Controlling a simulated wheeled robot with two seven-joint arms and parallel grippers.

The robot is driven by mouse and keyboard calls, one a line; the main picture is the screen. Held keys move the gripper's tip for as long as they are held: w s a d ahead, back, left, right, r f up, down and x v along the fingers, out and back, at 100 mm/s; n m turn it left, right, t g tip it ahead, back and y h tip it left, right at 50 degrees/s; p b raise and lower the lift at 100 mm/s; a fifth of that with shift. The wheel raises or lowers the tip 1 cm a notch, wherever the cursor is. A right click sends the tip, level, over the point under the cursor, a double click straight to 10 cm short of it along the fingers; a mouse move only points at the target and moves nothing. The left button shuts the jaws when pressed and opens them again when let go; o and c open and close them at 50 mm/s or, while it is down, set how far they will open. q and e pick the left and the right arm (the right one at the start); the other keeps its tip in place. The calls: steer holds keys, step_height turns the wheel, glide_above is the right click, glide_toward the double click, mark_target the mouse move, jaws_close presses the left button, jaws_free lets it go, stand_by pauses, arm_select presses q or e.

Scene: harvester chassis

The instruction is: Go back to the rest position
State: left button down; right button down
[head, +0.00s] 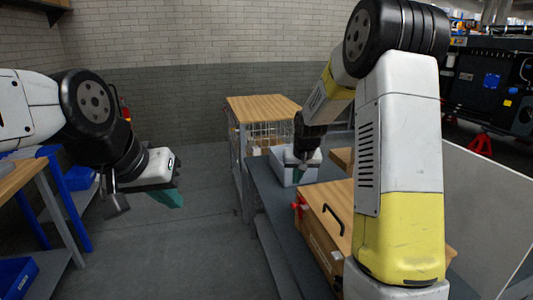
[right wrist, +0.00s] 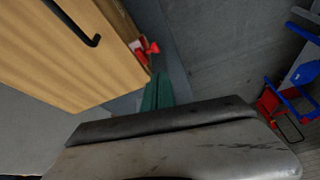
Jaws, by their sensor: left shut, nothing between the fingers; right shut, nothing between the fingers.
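My left gripper (head: 168,197) shows in the head view at the left, over the open floor. Its green fingers are together and empty, apart from any object. My right arm reaches in from the right in the head view, and my right gripper (head: 298,173) hangs at the white bin (head: 284,167) on the grey bench. Its green fingertips also show in the right wrist view (right wrist: 157,92), shut and empty, beside the wooden box's edge. In the head view I cannot tell whether they touch the bin.
The grey bench (head: 272,205) carries a wooden box (head: 325,215) with a black handle and red latch. A wood-topped cage cart (head: 262,108) stands behind. A shelf with blue bins (head: 18,275) is at the left. The floor (head: 170,250) between is clear. A dark chassis (head: 490,85) stands at the far right.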

steer(key=s+r, duration=0.6)
steer(key=r, duration=0.2)
steer(key=s+a+r+t+y, duration=0.1)
steer(key=s+r, duration=0.3)
steer(key=s, duration=0.9)
steer(key=s+a+r+y, duration=0.1)
steer(key=s+r, duration=0.3)
steer(key=s, duration=0.9)
steer(key=w+d+f+h, duration=0.1)
steer(key=w+f, duration=0.2)
steer(key=w, duration=1)
steer(key=w+d+f, duration=0.2)
steer(key=w+f, duration=0.1)
steer(key=w, duration=1)
steer(key=w+f, duration=0.9)
steer(key=shift+g, duration=0.4)
steer(key=shift+w+a+f, duration=0.1)
steer(key=shift+w+f, duration=0.15)
steer(key=shift+f, duration=1.7)
steer(key=shift+w+a+f, duration=0.1)
steer(key=shift+w+f, duration=0.1)
steer(key=shift+f, duration=1.75)
steer(key=shift+w+a+f, duration=0.1)
steer(key=shift+w+f, duration=0.15)
steer(key=shift+f, duration=1.7)
